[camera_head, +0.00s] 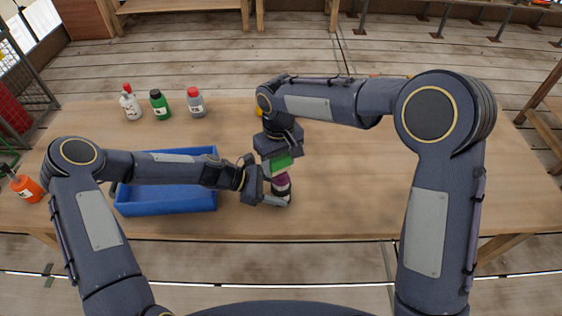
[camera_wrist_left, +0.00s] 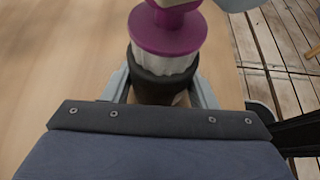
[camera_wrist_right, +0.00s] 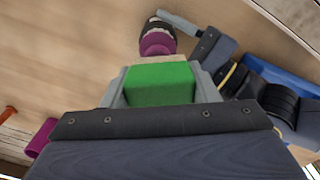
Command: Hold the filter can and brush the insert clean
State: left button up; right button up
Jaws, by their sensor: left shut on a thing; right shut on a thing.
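The black filter can (camera_wrist_left: 160,86) stands upright near the table's front edge, between my left gripper's fingers (camera_head: 279,199). A white pleated insert (camera_wrist_left: 166,62) with a purple flange (camera_wrist_left: 168,37) sits in its top; the purple also shows in the head view (camera_head: 281,181). My right gripper (camera_wrist_right: 160,85) is shut on a green brush block (camera_wrist_right: 160,86), also seen in the head view (camera_head: 280,162). Its pale bristle edge (camera_wrist_right: 163,59) is close to the purple part (camera_wrist_right: 157,43). I cannot tell whether they touch.
A blue bin (camera_head: 165,204) stands left of the can, partly under my left arm. Bottles in white (camera_head: 130,105), green (camera_head: 160,106) and grey (camera_head: 195,104) stand behind it. An orange bottle (camera_head: 27,188) is far left. A purple cylinder (camera_wrist_right: 41,138) shows in the right wrist view. The table's right side is clear.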

jog(key=shift+s+d+f, duration=0.1)
jog(key=shift+s+d, duration=0.6)
jog(key=shift+w+a+f, duration=0.1)
jog(key=shift+w+a, duration=0.65)
jog(key=shift+a, duration=0.05)
jog(key=shift+s+d, duration=0.8)
jog(key=shift+w+a, duration=0.8)
jog(key=shift+w, duration=0.05)
jog(key=shift+s+d+r, duration=0.1)
jog(key=shift+r, duration=0.1)
